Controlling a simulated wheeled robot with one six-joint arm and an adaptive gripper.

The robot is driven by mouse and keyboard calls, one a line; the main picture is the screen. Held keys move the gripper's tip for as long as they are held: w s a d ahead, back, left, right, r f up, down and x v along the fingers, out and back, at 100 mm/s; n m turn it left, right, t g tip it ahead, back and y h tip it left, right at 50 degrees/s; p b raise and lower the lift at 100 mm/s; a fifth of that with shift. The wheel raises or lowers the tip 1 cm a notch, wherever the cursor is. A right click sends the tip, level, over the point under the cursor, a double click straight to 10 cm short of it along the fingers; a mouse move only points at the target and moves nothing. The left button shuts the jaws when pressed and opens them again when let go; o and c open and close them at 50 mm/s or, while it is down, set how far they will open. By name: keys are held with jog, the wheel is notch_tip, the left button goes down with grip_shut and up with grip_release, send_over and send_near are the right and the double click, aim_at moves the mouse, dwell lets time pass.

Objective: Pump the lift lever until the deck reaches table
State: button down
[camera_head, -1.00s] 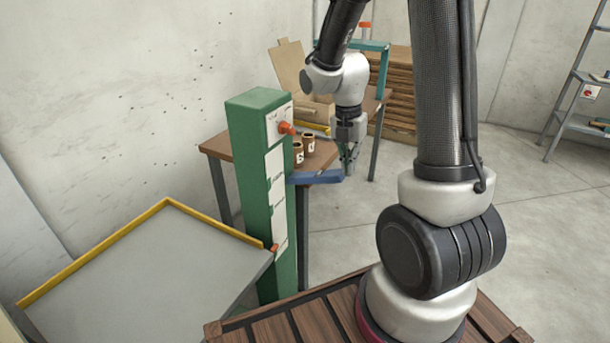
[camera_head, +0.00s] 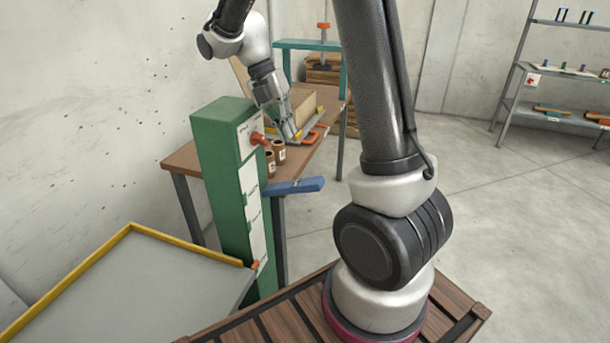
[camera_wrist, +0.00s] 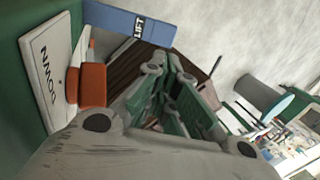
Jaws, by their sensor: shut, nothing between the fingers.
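The blue lift lever (camera_head: 295,187) sticks out to the right from the green column (camera_head: 222,165), its free end slightly raised. In the wrist view the lever (camera_wrist: 108,20), marked LIFT, lies along the top. My gripper (camera_head: 294,138) is shut and empty, above the lever and apart from it. In the wrist view its green-padded fingers (camera_wrist: 182,82) point away from the lever. The grey deck (camera_head: 140,295) with a yellow rim is at lower left, lower than the brown table (camera_head: 185,160). An orange marker (camera_head: 257,265) sits on the column by the deck's corner.
An orange knob (camera_head: 258,139) juts from the column above the lever; the wrist view shows this knob (camera_wrist: 92,85) beside a DOWN label. Brown jars (camera_head: 278,152) stand on the table near my gripper. A shelf rack (camera_head: 555,75) is far right; the floor between is clear.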

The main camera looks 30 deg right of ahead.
aim_at(310, 184)
jog(key=x, duration=1.4)
